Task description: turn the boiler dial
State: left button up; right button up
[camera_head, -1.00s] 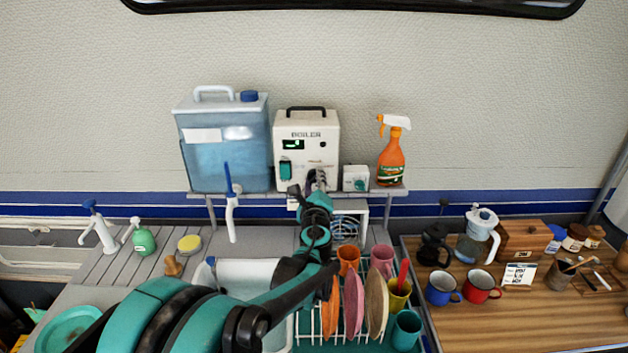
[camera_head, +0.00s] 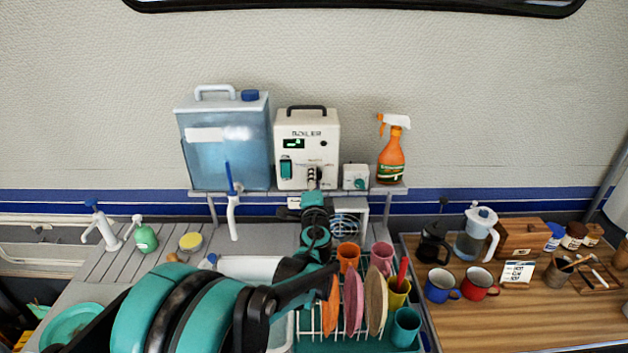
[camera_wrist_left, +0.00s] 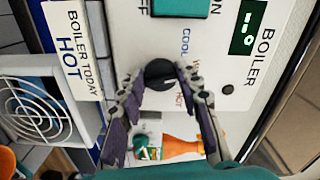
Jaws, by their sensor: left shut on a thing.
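The white boiler (camera_head: 321,128) stands on the shelf against the wall, with a small lit green display and a teal switch. Its black round dial (camera_wrist_left: 160,74) shows in the left wrist view, low on the front panel, with partly covered lettering beside it. My left gripper (camera_wrist_left: 158,82) has its two fingers on either side of the dial and is shut on it. In the head view the left gripper (camera_head: 312,178) reaches the lower front of the boiler and hides the dial. I cannot tell where the dial points. My right gripper is not in view.
A blue water tank (camera_head: 223,160) stands close left of the boiler. A small white box (camera_head: 356,171) with a teal knob and an orange spray bottle (camera_head: 391,158) stand to its right. A dish rack with plates and cups (camera_head: 353,300) lies below my arm.

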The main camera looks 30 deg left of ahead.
pick_arm(q)
jog(key=shift+f+n, duration=0.15)
jog(key=shift+n, duration=4.45)
jog(key=o, duration=1.2)
jog(key=shift+c, duration=0.2)
jog(key=shift+d, duration=0.1)
jog(key=v, duration=1.2)
jog(key=shift+w, duration=0.1)
